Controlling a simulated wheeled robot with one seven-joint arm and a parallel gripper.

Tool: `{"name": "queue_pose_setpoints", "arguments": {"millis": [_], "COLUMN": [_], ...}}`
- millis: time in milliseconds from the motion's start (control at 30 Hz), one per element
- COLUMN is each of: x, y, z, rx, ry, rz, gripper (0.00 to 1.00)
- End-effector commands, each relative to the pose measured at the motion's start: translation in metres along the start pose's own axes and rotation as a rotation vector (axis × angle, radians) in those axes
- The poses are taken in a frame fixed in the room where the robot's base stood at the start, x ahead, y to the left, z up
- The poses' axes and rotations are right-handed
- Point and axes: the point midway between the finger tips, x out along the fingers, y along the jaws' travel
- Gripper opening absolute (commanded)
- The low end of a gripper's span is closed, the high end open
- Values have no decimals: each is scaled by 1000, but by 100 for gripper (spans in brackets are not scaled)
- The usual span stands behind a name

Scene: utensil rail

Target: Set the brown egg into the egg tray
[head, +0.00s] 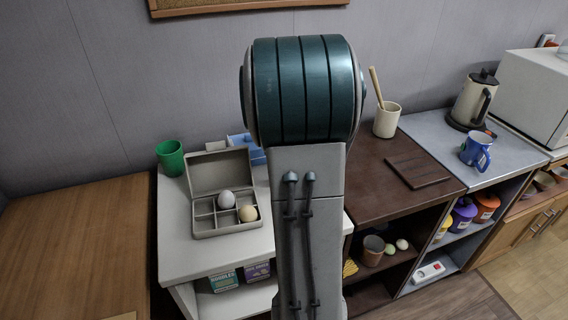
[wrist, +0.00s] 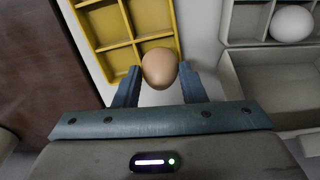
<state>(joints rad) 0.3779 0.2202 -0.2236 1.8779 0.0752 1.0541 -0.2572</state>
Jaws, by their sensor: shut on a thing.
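My gripper (wrist: 161,84) is shut on the brown egg (wrist: 160,68), which sits between its two blue fingertips. In the wrist view a yellow tray with square compartments (wrist: 176,18) lies just past the egg; the compartments I can see are empty. The egg overlaps the tray's near edge in the picture; I cannot tell its height above it. A grey lidded egg box (wrist: 226,22) is to the right, with a white egg (wrist: 292,23) in one compartment. In the head view my arm hides the gripper, brown egg and yellow tray.
In the head view the open grey box (head: 228,231) holds a pale egg (head: 226,200) and a tan egg (head: 248,213). A green cup (head: 171,158) and a blue box (head: 248,146) stand behind. A brown counter (head: 375,185) adjoins on the right.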

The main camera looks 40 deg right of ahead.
Motion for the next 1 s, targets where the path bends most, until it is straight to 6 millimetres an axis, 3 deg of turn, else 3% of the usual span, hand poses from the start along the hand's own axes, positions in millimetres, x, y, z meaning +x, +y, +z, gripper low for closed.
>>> {"name": "queue_pose_setpoints", "arguments": {"millis": [1000], "x": [16], "y": [0], "z": [0], "rx": [0], "ry": [1], "rz": [0], "gripper": [32]}}
